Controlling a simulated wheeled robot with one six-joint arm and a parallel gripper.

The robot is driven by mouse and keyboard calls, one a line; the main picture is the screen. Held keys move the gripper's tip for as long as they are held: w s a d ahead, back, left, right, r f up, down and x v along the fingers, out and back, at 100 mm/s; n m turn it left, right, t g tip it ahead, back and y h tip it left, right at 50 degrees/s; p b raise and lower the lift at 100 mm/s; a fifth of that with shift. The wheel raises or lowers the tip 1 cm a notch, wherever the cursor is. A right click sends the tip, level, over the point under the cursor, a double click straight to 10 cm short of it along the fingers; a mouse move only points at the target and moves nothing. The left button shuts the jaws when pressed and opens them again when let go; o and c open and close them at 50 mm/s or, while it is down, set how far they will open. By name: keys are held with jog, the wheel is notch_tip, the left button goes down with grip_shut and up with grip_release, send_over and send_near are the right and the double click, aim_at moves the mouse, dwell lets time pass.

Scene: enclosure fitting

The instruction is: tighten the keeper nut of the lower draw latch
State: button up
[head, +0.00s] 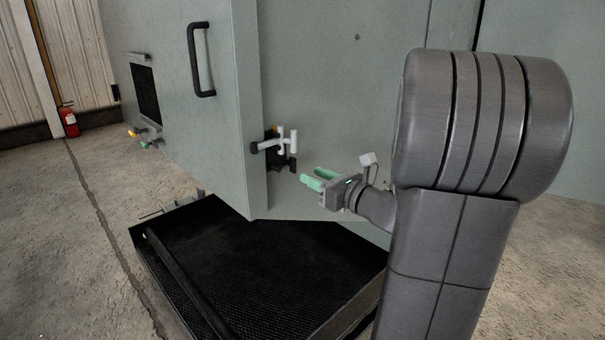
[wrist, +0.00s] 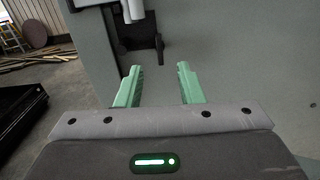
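The draw latch (head: 283,144) sits on the grey enclosure near the door's vertical edge, with a pale T-shaped handle over a black base. Its lower part also shows at the top of the wrist view (wrist: 146,50). I cannot make out the keeper nut clearly. My gripper (head: 317,178) has green fingers and is below and to the right of the latch, apart from it. In the wrist view my gripper (wrist: 158,82) is open with nothing between its fingers, and the latch lies beyond the fingertips.
The enclosure door (head: 190,125) carries a black pull handle (head: 203,60) to the left of the latch. A black tray (head: 250,275) lies on the floor below. A red fire extinguisher (head: 69,120) stands far left by the wall. The panel right of the latch is mostly bare.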

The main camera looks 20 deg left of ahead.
aim_at(291, 164)
jog(key=v, duration=0.7)
jog(key=shift+b, duration=0.3)
jog(key=p+x, duration=0.2)
jog(key=x, duration=1.1)
jog(key=shift+w+a, duration=0.15)
jog(key=shift+a, duration=0.2)
